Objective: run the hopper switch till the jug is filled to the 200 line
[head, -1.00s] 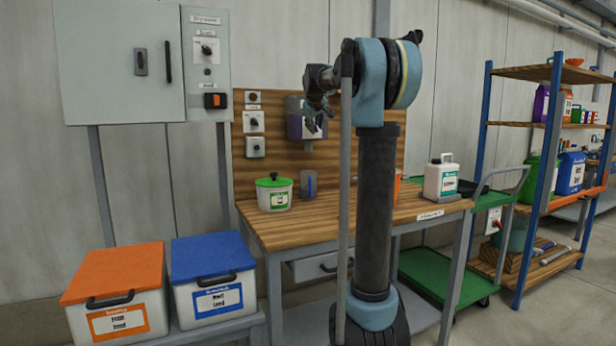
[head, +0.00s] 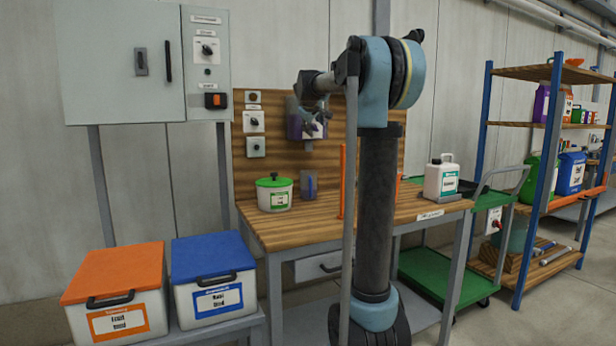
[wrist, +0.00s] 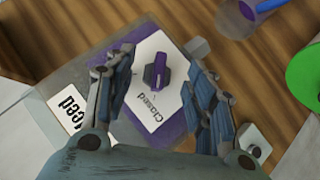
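The hopper (head: 293,124), grey with a purple band, hangs on the wooden backboard, partly hidden by my gripper (head: 316,121). In the wrist view, its dark purple switch knob (wrist: 157,71) sits on a white plate, near the word "Closed". My gripper (wrist: 160,68) is open, its fingers apart on both sides of the knob; I cannot tell whether they touch it. The clear jug (head: 308,186) with a blue mark stands on the bench below the hopper. It also shows at the wrist view's top (wrist: 237,18). I cannot read its lines or level.
A white tub with a green lid (head: 274,182) stands left of the jug on the wooden bench (head: 300,226). Other switches (head: 253,122) are on the backboard at left. An orange upright piece (head: 342,185) stands right of the jug. A white bottle (head: 440,180) stands at the bench's right.

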